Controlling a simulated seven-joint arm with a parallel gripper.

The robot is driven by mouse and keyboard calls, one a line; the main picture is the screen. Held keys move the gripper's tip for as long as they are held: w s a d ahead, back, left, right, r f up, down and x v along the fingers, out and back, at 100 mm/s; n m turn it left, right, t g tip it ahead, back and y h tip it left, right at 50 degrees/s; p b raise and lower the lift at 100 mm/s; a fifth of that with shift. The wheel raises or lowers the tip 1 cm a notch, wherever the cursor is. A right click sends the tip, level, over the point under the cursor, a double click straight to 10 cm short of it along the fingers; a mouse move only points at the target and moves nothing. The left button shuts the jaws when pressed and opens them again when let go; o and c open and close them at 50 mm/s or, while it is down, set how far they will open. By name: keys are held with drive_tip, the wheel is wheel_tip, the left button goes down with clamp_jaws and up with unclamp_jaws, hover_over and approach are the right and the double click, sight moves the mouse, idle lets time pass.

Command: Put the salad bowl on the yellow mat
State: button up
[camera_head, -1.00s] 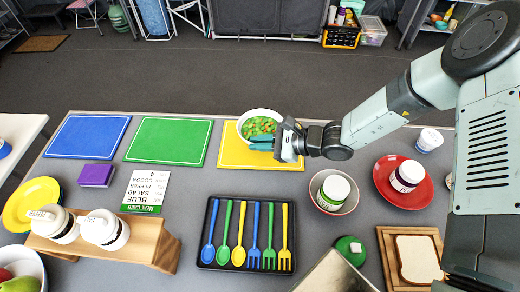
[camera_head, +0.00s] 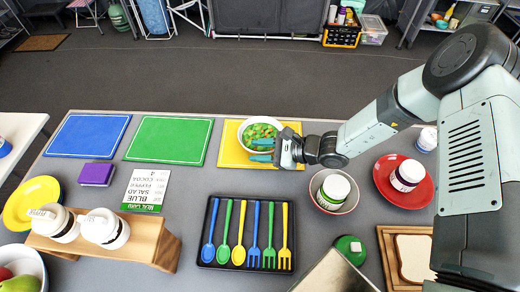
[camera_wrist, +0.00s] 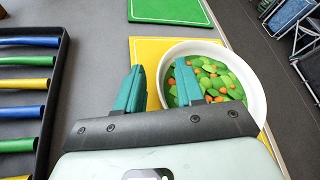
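The white salad bowl (camera_head: 243,139), filled with green and orange pieces, appears to sit on the yellow mat (camera_head: 232,158), towards its far edge. It also shows in the wrist view (camera_wrist: 258,100), where the mat (camera_wrist: 150,54) shows beside and beneath it. My gripper (camera_head: 261,150) is at the bowl's near side with its teal fingers apart. In the wrist view my gripper (camera_wrist: 160,88) has one finger over the salad inside the bowl and the other outside, around the rim. The bowl's underside is hidden.
A green mat (camera_head: 168,139) and a blue mat (camera_head: 87,136) lie to the left. A black cutlery tray (camera_head: 206,232) is in front. A bowl with a jar (camera_head: 334,187) stands to the right, beside a red plate (camera_head: 420,196). The counter's far edge is close behind the bowl.

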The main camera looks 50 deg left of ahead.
drive_tip(key=v, duration=1.2)
